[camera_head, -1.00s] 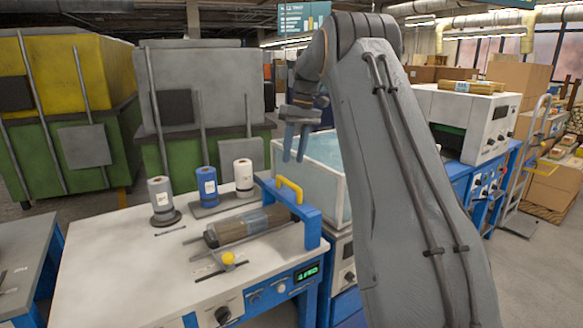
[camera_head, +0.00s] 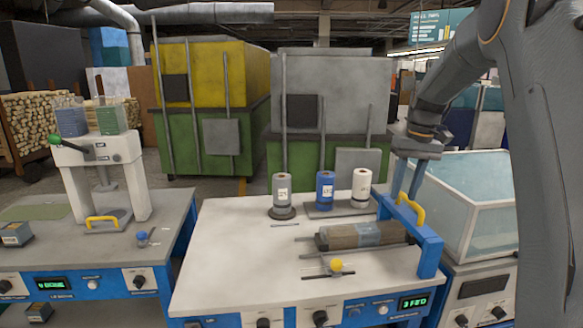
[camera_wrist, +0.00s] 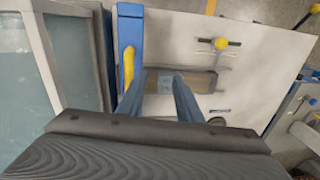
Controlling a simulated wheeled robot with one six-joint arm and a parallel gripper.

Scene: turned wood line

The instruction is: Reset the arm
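My arm reaches in from the right in the head view. My gripper (camera_head: 406,182) points down, with its blue-grey fingers near the yellow handle (camera_head: 409,207) of the blue frame on the white-topped bench (camera_head: 232,250). In the wrist view my gripper (camera_wrist: 160,84) has its two fingers apart, with nothing seen held between them. Beyond them a brown wrapped bundle (camera_wrist: 200,83) with a grey-blue band lies on the bench. The same bundle (camera_head: 342,236) lies by the blue frame (camera_head: 432,250) in the head view.
Grey (camera_head: 282,190), blue (camera_head: 325,186) and white (camera_head: 361,184) spools stand at the bench's back. A yellow-knobbed tool (camera_head: 336,265) lies in front. A glass-sided tank (camera_head: 465,215) stands right, a white press (camera_head: 105,170) left. A floor gap separates the benches.

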